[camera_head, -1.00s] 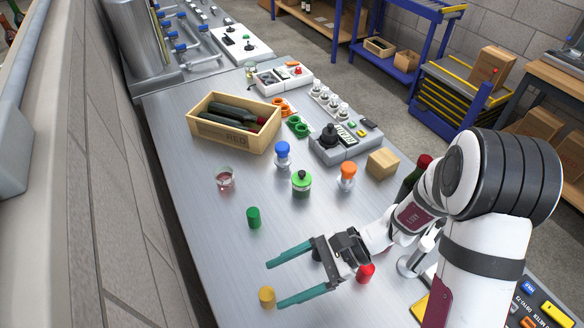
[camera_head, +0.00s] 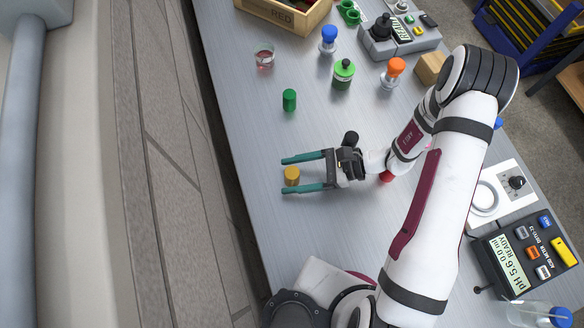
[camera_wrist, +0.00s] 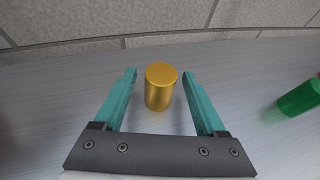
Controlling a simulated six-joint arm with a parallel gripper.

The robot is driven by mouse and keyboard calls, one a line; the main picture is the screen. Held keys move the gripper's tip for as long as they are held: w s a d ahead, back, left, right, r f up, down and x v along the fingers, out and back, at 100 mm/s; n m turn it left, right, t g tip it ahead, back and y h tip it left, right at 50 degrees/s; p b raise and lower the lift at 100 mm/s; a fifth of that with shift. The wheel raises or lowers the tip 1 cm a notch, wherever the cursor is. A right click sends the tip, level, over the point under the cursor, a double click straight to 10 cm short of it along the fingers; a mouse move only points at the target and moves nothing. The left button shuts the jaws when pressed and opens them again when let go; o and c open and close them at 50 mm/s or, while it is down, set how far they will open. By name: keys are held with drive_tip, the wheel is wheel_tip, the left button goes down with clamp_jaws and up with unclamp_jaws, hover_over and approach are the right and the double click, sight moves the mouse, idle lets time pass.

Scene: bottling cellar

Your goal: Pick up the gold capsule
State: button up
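The gold capsule (camera_head: 292,176) is a small upright cylinder on the metal table, near its left edge. In the wrist view the gold capsule (camera_wrist: 160,88) stands between my two teal fingers, with a gap on each side. My gripper (camera_head: 283,175) is open around it, low over the table.
A green capsule (camera_head: 289,100) stands further up the table; it shows at the right in the wrist view (camera_wrist: 302,98). A red capsule (camera_head: 386,176) is partly hidden by my arm. The table around the gold capsule is clear.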

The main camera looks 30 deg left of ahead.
drive_tip(key=c, duration=0.6)
drive_tip(key=shift+o, duration=0.2)
